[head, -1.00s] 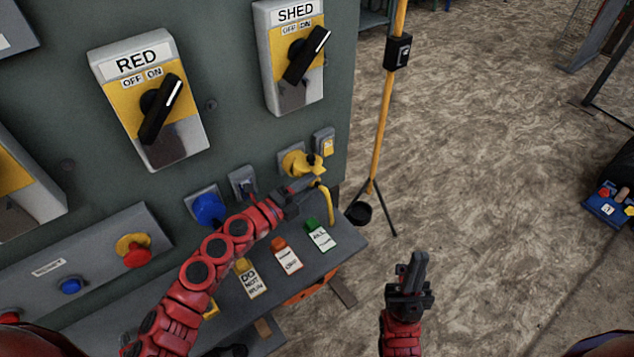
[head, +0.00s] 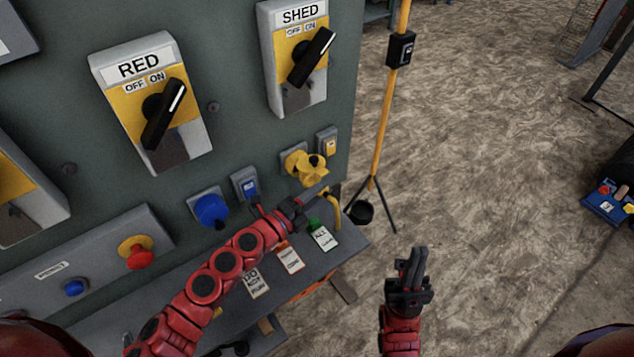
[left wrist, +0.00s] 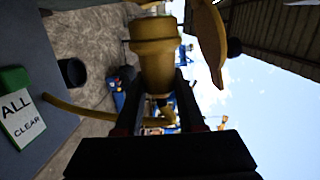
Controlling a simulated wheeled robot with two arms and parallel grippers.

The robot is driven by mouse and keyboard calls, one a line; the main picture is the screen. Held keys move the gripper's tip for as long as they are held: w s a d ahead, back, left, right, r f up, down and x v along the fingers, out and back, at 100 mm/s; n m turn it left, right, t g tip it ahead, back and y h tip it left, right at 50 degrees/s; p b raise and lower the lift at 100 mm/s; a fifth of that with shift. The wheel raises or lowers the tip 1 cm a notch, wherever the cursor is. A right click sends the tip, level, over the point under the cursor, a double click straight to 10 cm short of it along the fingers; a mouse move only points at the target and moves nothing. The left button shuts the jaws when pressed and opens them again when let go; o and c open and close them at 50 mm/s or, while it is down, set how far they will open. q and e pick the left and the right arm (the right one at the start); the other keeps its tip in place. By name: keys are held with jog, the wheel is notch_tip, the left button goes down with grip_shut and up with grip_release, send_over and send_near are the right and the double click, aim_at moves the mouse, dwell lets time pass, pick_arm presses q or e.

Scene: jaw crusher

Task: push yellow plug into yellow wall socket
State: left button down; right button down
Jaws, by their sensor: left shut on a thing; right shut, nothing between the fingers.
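The yellow wall socket (head: 292,160) is on the grey panel in the head view, with its yellow lid and body (head: 314,170) standing out. My left gripper (head: 312,203) is just below it, shut on the yellow plug. The plug (left wrist: 155,60) shows between the fingers in the left wrist view, and its yellow cord (left wrist: 85,110) trails to the left. A yellow flap (left wrist: 210,40), apparently the socket lid, is beside the plug there. Plug and socket look apart, but the plug's front end is hard to see. My right gripper (head: 410,270) is shut and empty, away from the panel.
A blue socket (head: 208,209) is left of the yellow one. Tags, including a green ALL CLEAR tag (head: 322,238), lie on the shelf (head: 345,245) below. A yellow pole (head: 385,130) stands to the right. The floor at right is mostly open.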

pick_arm(q)
jog(key=shift+s+d, duration=0.2)
jog(key=shift+s, duration=0.05)
jog(key=shift+w, duration=0.1)
jog(key=shift+w+a+b, duration=0.35)
jog(key=shift+w+b, duration=0.1)
jog(key=shift+b, duration=0.05)
jog(key=shift+w+a, duration=0.2)
jog(key=shift+w, duration=0.1)
dwell(1.5)
jog(key=shift+w+a, duration=0.2)
jog(key=shift+w, duration=0.1)
jog(key=shift+s+d, duration=0.1)
jog(key=shift+s, duration=0.05)
